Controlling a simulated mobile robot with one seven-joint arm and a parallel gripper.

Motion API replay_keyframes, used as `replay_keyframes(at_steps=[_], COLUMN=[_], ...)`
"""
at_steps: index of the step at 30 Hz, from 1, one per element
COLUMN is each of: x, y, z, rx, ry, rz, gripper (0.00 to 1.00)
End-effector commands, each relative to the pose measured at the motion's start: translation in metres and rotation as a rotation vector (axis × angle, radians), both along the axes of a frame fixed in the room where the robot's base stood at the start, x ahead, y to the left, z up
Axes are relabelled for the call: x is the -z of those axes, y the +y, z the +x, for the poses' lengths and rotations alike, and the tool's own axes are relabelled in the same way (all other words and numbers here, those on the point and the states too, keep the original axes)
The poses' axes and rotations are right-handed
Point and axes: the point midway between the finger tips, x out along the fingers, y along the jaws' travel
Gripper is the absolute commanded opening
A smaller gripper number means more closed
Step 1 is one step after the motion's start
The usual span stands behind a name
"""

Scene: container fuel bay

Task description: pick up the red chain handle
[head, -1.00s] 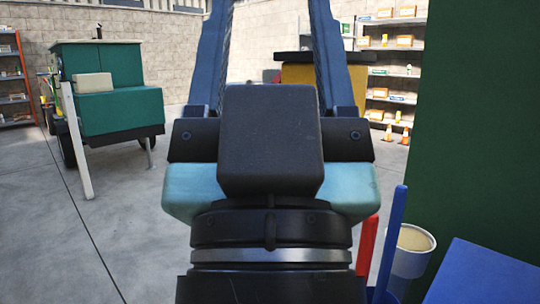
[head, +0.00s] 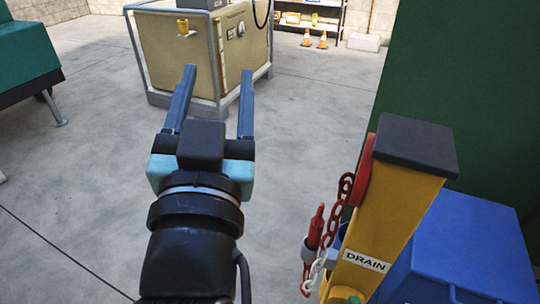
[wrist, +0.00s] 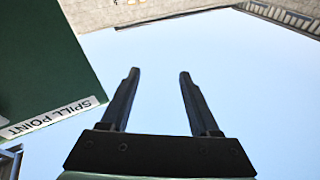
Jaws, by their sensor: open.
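A red handle (head: 315,228) stands near upright in a grey holder on the left side of a yellow post (head: 400,195), in the head view. A red and white chain (head: 336,215) hangs beside it, and the handle's lower end is partly hidden. My gripper (head: 217,73) is open and empty, up and to the left of the handle and apart from it. In the wrist view my gripper (wrist: 159,74) has its two fingers spread against the sky. The handle is not in the wrist view.
The yellow post has a dark cap and a "DRAIN" label (head: 367,261). A blue box (head: 470,250) is right of it, with a dark green panel (head: 455,60) behind. A framed beige tank (head: 180,60) stands beyond my gripper. Open concrete floor lies at left and centre.

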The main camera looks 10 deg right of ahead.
Motion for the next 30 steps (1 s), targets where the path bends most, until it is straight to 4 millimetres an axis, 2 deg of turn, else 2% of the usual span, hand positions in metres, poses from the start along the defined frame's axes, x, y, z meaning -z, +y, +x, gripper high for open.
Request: replay_keyframes(at_steps=[2, 5, 6, 9, 12, 15, 19, 23, 30], x=[0.032, 0.082, 0.101, 0.144, 0.172, 0.187, 0.196, 0.205, 0.222], y=[-0.003, -0.01, -0.014, -0.025, -0.036, -0.045, -0.051, -0.062, -0.09], z=[0.003, -0.007, -0.015, -0.047, -0.081, -0.108, -0.124, -0.117, -0.086], rx=[0.049, 0.135, 0.177, 0.301, 0.416, 0.501, 0.555, 0.569, 0.566], ry=[0.143, 0.31, 0.375, 0.513, 0.602, 0.645, 0.662, 0.661, 0.661], rz=[0.039, 0.089, 0.106, 0.137, 0.151, 0.154, 0.154, 0.154, 0.154], gripper=[0.62, 0.62, 0.62, 0.62, 0.62, 0.62, 0.62, 0.62, 0.62])
